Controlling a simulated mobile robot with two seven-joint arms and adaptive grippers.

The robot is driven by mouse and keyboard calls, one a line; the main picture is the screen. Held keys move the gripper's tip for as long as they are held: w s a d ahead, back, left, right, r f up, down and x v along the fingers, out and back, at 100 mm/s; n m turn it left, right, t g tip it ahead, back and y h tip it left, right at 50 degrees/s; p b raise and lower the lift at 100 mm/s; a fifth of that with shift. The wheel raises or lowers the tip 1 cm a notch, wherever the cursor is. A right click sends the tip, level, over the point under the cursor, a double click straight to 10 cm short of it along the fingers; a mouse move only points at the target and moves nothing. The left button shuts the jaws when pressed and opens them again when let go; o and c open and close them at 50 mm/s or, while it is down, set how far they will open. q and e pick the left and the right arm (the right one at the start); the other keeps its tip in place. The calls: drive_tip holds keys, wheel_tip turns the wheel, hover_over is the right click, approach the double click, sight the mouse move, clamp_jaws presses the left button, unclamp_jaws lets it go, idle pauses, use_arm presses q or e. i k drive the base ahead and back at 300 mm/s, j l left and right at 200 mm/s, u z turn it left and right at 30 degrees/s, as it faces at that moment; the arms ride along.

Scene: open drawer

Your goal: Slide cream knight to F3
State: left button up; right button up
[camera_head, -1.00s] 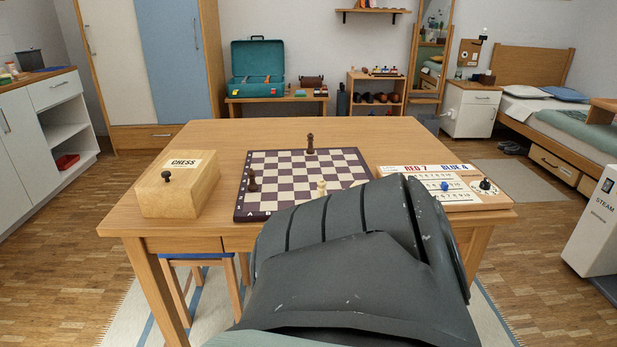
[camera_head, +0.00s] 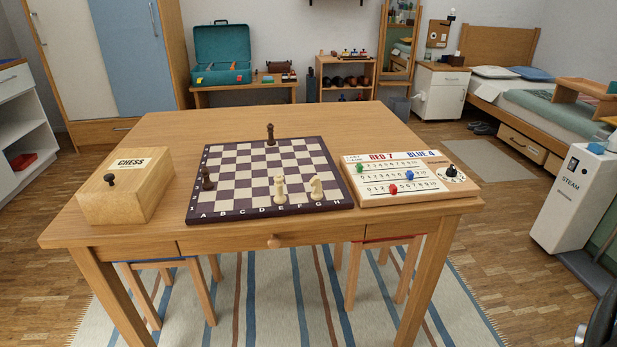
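The chessboard (camera_head: 240,212) lies on the wooden table, with letters A to H along its near edge. The cream knight (camera_head: 316,187) stands upright near the front right of the board, on the first row above the letter G. A taller cream piece (camera_head: 280,189) stands to its left, above E. A dark tall piece (camera_head: 270,134) is at the back edge, and a dark piece (camera_head: 207,179) is at the left edge. The squares just behind the knight look empty. Neither gripper shows.
A wooden CHESS box (camera_head: 128,187) stands left of the board. A score board (camera_head: 405,176) with coloured pegs and a dark knob lies to the right. The table has a front drawer with a round knob (camera_head: 273,241), which looks shut. Bare table lies in front of the board.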

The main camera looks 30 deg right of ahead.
sight(316, 194)
drive_tip(key=z, duration=1)
